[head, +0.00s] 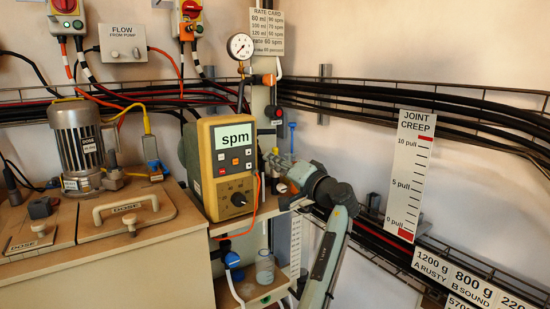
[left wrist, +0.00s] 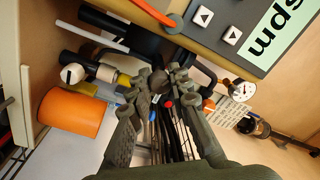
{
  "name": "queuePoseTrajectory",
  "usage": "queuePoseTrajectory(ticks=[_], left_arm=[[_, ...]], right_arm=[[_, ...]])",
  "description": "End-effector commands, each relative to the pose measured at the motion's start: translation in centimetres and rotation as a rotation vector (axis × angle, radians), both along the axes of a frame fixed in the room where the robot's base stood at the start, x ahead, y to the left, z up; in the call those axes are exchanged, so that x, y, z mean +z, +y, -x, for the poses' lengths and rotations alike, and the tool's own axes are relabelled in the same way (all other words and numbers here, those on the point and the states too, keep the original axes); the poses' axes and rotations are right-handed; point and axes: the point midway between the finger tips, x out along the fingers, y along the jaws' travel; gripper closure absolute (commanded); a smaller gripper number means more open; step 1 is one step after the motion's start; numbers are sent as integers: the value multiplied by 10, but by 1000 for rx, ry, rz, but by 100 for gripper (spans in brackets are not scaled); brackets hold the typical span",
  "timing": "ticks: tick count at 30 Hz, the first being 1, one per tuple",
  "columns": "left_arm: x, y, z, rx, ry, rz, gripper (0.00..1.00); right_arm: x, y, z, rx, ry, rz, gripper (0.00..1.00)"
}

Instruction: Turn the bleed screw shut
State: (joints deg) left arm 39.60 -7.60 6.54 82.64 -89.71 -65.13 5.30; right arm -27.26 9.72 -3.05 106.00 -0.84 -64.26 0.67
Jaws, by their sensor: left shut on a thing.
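My left gripper (head: 285,168) reaches in beside the yellow pump controller (head: 230,165), low at its right side, in the head view. In the left wrist view its fingers (left wrist: 158,84) converge and are shut on a small part between the tips. This part appears to be the bleed screw; the fingertips hide most of it, so its turn angle cannot be read. Pipe fittings and a white-capped knob (left wrist: 72,74) lie just left of the tips. My right gripper is not in view.
A pressure gauge (head: 240,46) stands on the pipe above the controller. A cable tray (head: 420,115) runs along the wall. An orange cylinder (left wrist: 70,112) is left of the fingers. A clear jar (head: 265,269) sits on the lower shelf. A motor (head: 80,140) stands at left.

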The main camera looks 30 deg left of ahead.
Motion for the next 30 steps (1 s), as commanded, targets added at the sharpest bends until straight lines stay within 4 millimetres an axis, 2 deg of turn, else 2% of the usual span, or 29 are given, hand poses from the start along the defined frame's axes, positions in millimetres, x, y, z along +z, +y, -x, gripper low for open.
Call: queuePoseTrajectory(ticks=[4, 7, 12, 18, 30], left_arm=[[1, 0, 0, 1, 132, -53, 100], [1, 0, 0, 1, 219, -91, 100], [-1, 0, 0, 0, 368, -151, 100], [-1, 0, 0, 1, 542, -223, 100], [-2, 0, 1, 1, 863, -356, 100]], right_arm=[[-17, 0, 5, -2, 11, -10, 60], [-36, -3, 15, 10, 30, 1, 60], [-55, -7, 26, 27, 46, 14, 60], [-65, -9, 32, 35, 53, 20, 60], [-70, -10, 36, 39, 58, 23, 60]])
